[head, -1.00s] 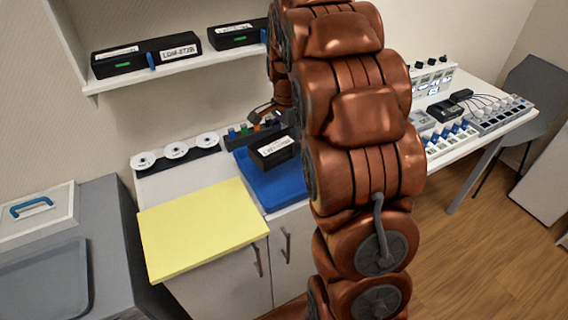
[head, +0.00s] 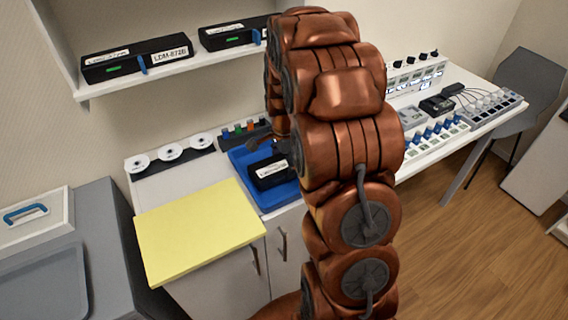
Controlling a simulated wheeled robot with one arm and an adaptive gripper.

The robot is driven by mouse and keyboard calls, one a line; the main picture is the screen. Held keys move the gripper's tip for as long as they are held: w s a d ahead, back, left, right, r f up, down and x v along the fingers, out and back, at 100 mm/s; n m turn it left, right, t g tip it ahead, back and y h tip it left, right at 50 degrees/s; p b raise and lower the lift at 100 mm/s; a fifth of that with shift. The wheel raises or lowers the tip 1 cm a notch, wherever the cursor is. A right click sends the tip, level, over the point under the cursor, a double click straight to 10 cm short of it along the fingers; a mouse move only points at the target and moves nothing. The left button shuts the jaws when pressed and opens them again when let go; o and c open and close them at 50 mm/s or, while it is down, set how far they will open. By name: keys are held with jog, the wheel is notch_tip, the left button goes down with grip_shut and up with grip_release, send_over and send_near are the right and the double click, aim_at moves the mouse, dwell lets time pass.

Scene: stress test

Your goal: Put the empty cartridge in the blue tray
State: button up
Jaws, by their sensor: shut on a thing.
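A black cartridge with a white label (head: 273,171) is at the blue tray (head: 276,200), within its outline in the head view. I cannot tell whether its underside touches the tray floor. My gripper (head: 268,149) is just above and behind the cartridge, shut on it, and partly hidden by my copper-coloured arm. The arm also covers the right part of the tray. The label's text is too small to read surely.
A yellow board (head: 198,232) lies left of the tray. White reels (head: 171,153) and a row of coloured items (head: 240,130) stand behind. Two more black cartridges (head: 138,58) (head: 232,34) sit on the wall shelf. Electronics (head: 437,105) fill the right bench.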

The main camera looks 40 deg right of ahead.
aim_at(284, 161)
jog(key=shift+f, duration=0.5)
jog(key=shift+f, duration=0.1)
jog(key=o, duration=1.6)
jog(key=shift+c, duration=0.2)
notch_tip(284, 161, up, 12)
jog(key=b, duration=0.2)
jog(key=s+a+n+g, duration=0.1)
jog(key=s+a+n, duration=0.8)
jog(key=s, duration=0.5)
jog(key=s+a+n, duration=1)
jog(key=s, duration=0.5)
jog(key=shift+g, duration=0.4)
jog(key=shift+s, duration=0.1)
